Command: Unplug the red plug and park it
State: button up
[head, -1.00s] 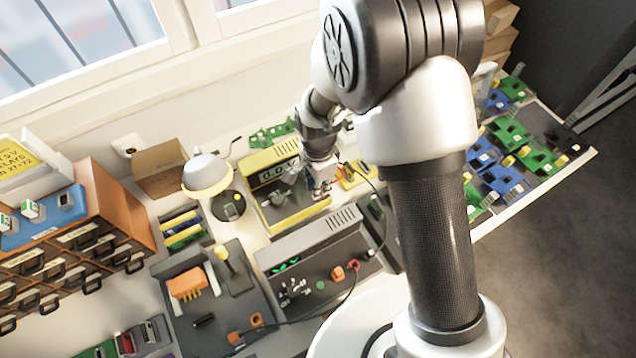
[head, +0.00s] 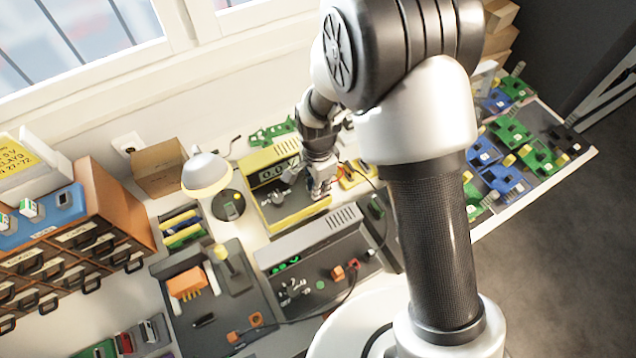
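A small red plug (head: 353,264) sits on the sloped front of a grey bench unit (head: 318,284), beside an orange plug (head: 338,273). A dark cable runs from this spot down and left across the bench. My gripper (head: 321,191) hangs over the right part of the yellow meter (head: 282,205), above and behind the grey unit and apart from the red plug. Its fingers are small and blurred, so I cannot tell whether they are open or shut. No held object can be made out. Two orange pieces (head: 256,319) lie at the front of a dark mat; their exact form is unclear.
A white lamp (head: 206,174) stands left of the yellow meter. An orange block (head: 186,283) and a yellow-topped lever (head: 221,252) stand on the dark mat (head: 228,300). A drawer cabinet (head: 100,235) is at left. Green and blue boards (head: 510,150) lie at right.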

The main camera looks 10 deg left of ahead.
jog(key=o, duration=0.9)
notch_tip(320, 180, up, 12)
jog(key=shift+f, duration=0.1)
dwell(0.4)
